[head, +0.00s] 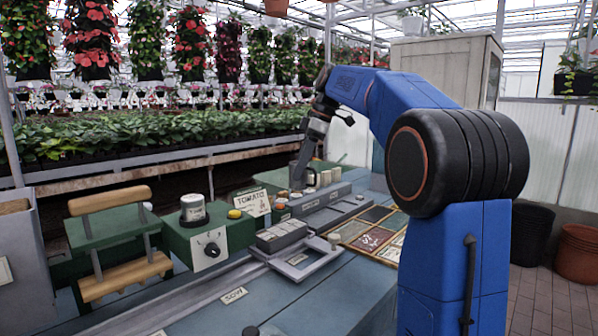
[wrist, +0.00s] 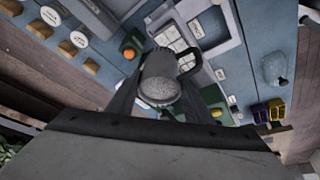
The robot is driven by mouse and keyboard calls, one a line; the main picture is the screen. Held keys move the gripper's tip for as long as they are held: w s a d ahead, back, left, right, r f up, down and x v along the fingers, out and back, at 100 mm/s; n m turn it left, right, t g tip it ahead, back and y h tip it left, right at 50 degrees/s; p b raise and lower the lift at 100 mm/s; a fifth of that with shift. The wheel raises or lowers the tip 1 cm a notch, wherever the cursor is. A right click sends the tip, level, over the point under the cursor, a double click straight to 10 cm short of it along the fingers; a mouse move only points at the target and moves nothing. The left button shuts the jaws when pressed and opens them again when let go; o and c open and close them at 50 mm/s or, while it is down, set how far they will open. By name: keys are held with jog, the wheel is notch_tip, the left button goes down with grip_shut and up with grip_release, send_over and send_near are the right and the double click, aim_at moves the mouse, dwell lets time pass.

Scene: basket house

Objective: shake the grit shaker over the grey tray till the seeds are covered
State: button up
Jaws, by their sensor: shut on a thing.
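The grit shaker (wrist: 158,82), a grey metal cylinder with a speckled round end, is between the fingers of my gripper (wrist: 160,98) in the wrist view. In the head view my gripper (head: 303,160) hangs over the far part of the bench, and the shaker (head: 297,179) shows small beneath it. A grey tray-like frame (head: 322,268) lies on the near bench beside a block of pale cells (head: 281,236); I cannot tell for certain which piece is the grey tray. Seeds are too small to make out.
A TOMATO card (head: 253,203) stands behind the cells. A sectioned wooden case (head: 378,232) lies to the right. Bare blue bench (head: 330,305) is in front.

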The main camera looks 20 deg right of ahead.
aim_at(300, 186)
jog(key=shift+f, duration=0.1)
jog(key=shift+f, duration=2.9)
jog(key=s+a, duration=0.3)
jog(key=a, duration=0.4)
jog(key=s+a, duration=0.3)
jog(key=a, duration=0.5)
jog(key=shift+s, duration=0.2)
dwell(4.2)
